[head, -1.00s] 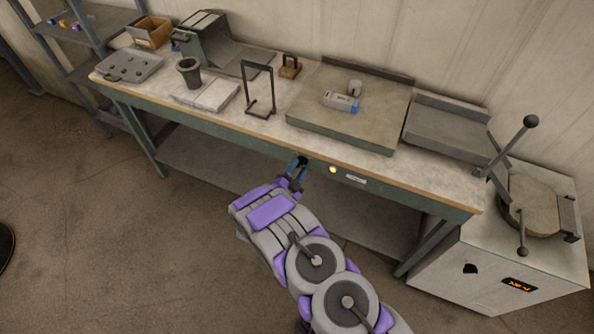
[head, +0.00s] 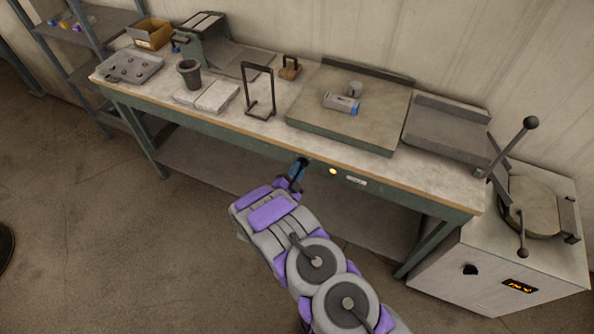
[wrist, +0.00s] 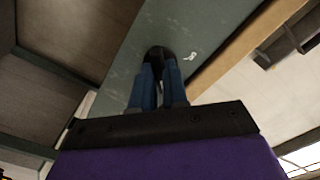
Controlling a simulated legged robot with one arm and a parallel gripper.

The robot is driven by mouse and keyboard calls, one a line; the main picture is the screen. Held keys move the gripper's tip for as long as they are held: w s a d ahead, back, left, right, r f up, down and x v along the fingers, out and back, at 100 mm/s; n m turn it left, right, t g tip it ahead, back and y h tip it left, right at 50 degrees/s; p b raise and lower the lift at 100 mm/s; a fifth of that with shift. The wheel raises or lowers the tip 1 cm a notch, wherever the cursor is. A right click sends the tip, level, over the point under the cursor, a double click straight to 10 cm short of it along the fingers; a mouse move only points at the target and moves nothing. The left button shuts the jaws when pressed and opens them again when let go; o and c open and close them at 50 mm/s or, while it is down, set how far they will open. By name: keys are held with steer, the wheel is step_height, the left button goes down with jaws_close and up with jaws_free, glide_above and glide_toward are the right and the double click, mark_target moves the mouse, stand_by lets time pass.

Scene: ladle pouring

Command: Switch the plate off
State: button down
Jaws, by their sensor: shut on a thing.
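The broad square plate (head: 310,110) lies on the workbench, with a small box and a cup on it. On the bench's green front edge below it, a yellow lamp (head: 333,171) glows beside a small white label (head: 356,181). A dark knob sits to the left of the lamp, largely hidden by my fingers in the head view. In the wrist view the black knob (wrist: 158,53) shows at the tips of my blue fingers. My gripper (head: 300,164) is shut on the knob, one finger on each side. The knob's marking cannot be read.
The bench top (head: 262,125) carries a black wire stand (head: 270,90), a dark cup (head: 189,73) and a grey mould tray (head: 130,66). A furnace (head: 480,260) with a lever and orange display stands at the right. The floor in front is clear.

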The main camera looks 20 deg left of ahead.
steer(key=shift+n+p, duration=1.55)
steer(key=shift+n, duration=7.35)
steer(key=c, duration=1.1)
jaws_free()
steer(key=shift+a, duration=0.15)
steer(key=shift+c, duration=0.2)
